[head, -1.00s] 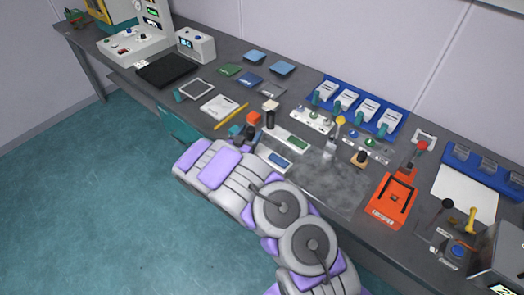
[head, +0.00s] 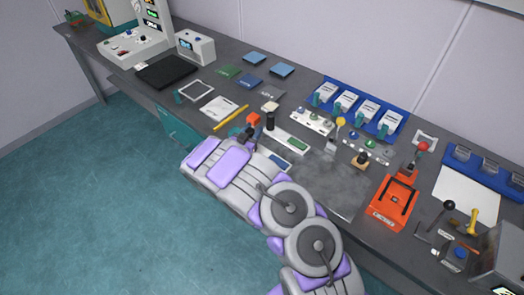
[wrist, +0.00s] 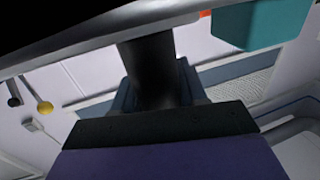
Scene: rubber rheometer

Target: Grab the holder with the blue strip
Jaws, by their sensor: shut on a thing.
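The holder with the blue strip (head: 282,162) is a pale flat bar near the front edge of the bench, partly hidden behind my arm in the head view. A dark upright handle stands at its left end. My gripper (head: 246,136) is at that end, mostly hidden by my own arm. In the wrist view, a black post (wrist: 152,70) rises right in front of my gripper, and my gripper is shut on it. The fingertips are not clearly visible. The holder with the green strip (head: 296,144) lies just behind, with its own black handle (head: 270,121).
An orange cube (head: 253,119) stands close behind my gripper. A yellow pencil (head: 230,117) and a white notepad (head: 217,108) lie to the left. A metal post (head: 331,146) and an orange press (head: 394,203) stand to the right.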

